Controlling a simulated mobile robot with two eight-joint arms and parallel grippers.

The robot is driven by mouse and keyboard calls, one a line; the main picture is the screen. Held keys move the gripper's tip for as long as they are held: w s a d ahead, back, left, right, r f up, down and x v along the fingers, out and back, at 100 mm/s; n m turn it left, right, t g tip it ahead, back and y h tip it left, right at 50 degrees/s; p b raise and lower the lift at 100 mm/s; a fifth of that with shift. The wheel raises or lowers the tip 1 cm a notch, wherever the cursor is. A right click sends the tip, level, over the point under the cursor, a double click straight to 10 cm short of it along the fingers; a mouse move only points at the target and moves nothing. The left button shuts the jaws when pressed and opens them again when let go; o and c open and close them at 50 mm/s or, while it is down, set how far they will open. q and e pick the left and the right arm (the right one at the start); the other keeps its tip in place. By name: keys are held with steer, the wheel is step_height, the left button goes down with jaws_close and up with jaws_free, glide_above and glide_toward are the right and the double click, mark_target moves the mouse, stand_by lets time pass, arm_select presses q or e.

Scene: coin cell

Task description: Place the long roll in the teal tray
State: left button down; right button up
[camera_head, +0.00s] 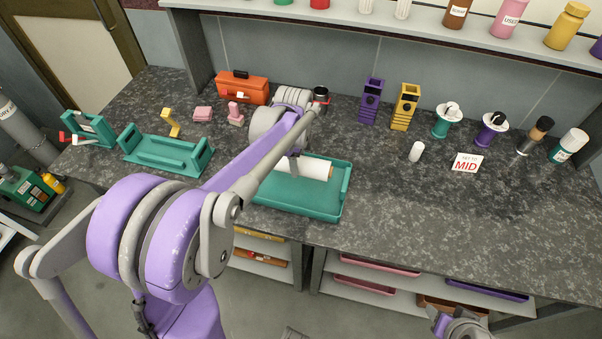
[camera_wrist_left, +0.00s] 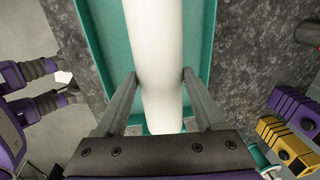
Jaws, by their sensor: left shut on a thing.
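The long white roll (camera_head: 316,168) is over the back part of the teal tray (camera_head: 298,199) in the head view. I cannot tell whether it touches the tray floor. In the left wrist view the roll (camera_wrist_left: 157,45) runs lengthwise between the fingers, with the teal tray (camera_wrist_left: 108,38) behind it. My left gripper (camera_wrist_left: 160,76) is shut on the roll, one finger on each side. In the head view my left arm hides the roll's left end and part of the tray. My right gripper (camera_head: 458,324) is at the bottom edge, cut off, its jaws unclear.
A short white cylinder (camera_head: 416,151) and a "MID" card (camera_head: 466,162) lie to the right. A second teal holder with handles (camera_head: 166,155) is at left. An orange toolbox (camera_head: 241,88), purple (camera_head: 371,101) and yellow (camera_head: 405,107) stands line the back. The right front counter is clear.

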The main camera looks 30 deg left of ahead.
arm_select(q)
step_height(320, 180, down, 3)
steer(key=shift+s+r, duration=0.1)
steer(key=shift+r, duration=0.1)
steer(key=shift+f, duration=2.05)
steer(key=shift+f+b, duration=0.2)
steer(key=shift+b, duration=0.1)
jaws_free()
steer(key=shift+r, duration=0.1)
